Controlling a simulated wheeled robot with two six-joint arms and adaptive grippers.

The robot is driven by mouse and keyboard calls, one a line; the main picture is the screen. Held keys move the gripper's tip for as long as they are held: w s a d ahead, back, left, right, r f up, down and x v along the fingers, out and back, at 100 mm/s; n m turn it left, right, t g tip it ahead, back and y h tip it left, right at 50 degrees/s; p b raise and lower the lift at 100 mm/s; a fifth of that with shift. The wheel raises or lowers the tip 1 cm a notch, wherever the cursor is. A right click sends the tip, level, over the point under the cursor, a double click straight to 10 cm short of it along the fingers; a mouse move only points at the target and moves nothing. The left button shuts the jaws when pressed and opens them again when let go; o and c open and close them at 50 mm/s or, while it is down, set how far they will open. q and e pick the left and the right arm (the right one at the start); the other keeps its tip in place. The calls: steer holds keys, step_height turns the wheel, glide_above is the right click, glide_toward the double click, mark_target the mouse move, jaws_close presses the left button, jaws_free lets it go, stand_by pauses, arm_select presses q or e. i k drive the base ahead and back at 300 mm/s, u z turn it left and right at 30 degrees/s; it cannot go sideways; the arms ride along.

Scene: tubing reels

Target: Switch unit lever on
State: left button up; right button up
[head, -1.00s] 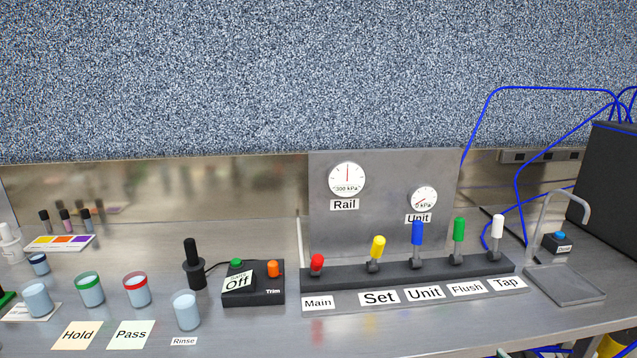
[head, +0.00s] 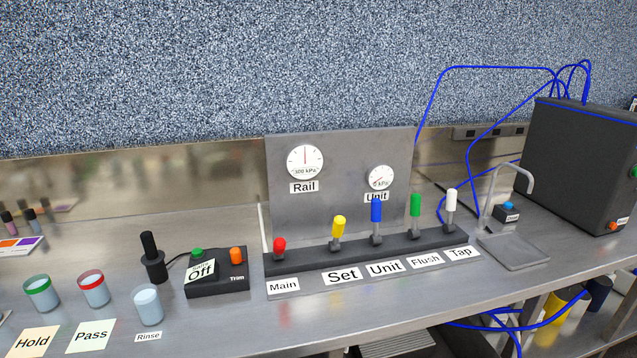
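The unit lever (head: 376,212) has a blue handle and stands upright on a dark lever bar (head: 300,262), above the label "Unit" (head: 385,268). On the bar, a yellow lever (head: 339,228) is to its left and a green lever (head: 415,206) to its right. The Unit gauge (head: 380,178) is on the metal panel (head: 345,150) behind; its needle is too small to read surely. The Rail gauge (head: 305,161) has its needle pointing up. Neither of my grippers shows in the head view.
A red lever (head: 279,247) and a white lever (head: 451,201) stand at the bar's ends. A metal stand (head: 513,250) and a black box (head: 575,155) with blue tubing are at right.

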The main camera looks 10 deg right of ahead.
mark_target(376, 239)
steer(key=z, duration=2.25)
steer(key=i, duration=1.45)
steer(key=u, duration=2.9)
